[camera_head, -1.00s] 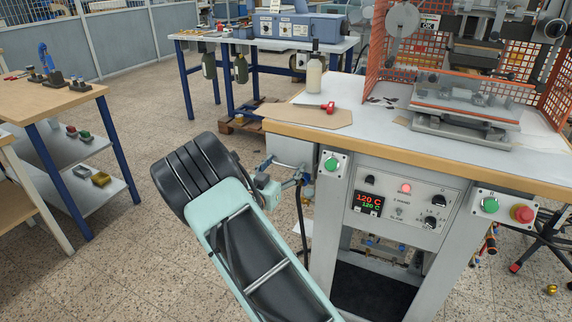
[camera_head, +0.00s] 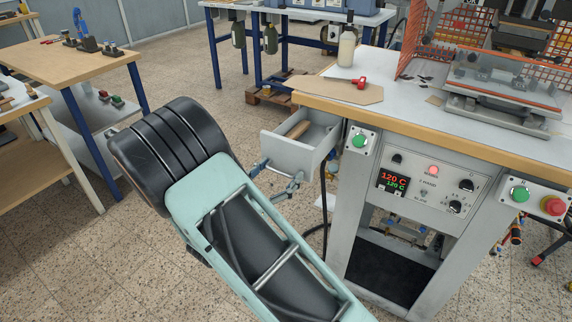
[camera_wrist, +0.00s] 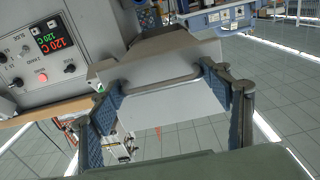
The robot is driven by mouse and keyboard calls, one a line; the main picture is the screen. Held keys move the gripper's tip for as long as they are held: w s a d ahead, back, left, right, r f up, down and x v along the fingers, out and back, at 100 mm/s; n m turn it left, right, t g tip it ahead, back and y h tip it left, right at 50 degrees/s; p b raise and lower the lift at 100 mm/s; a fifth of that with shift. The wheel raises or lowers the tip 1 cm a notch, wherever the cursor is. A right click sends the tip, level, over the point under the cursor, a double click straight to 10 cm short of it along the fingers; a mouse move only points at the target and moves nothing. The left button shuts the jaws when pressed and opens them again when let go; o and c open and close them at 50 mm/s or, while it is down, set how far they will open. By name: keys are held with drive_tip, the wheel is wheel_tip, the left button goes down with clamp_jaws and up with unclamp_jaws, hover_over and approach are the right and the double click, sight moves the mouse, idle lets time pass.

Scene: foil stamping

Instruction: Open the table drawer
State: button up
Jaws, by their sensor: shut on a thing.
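The table drawer (camera_head: 294,155) is a light grey box under the left end of the press table. It is pulled out, and its open top shows. In the wrist view its front (camera_wrist: 175,105) fills the middle, with a grey bar handle (camera_wrist: 160,83) across it. My gripper (camera_head: 275,180) is at the drawer front. In the wrist view my gripper (camera_wrist: 166,92) has one blue-padded finger at each end of the handle, shut on it lengthwise. My forearm hides part of the floor below the drawer.
A wooden-handled item (camera_head: 297,129) lies inside the drawer. The press table (camera_head: 420,124) stands right of it, with a control panel (camera_head: 425,183). A bottle (camera_head: 347,48) and a red item (camera_head: 359,83) are on top. Open floor lies left of the drawer.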

drive_tip(key=shift+s, duration=0.25)
drive_tip(key=o, duration=1.4)
drive_tip(key=shift+a, duration=0.15)
drive_tip(key=v, duration=1.1)
drive_tip(key=shift+s+a, duration=0.15)
drive_tip(key=shift+s, duration=0.25)
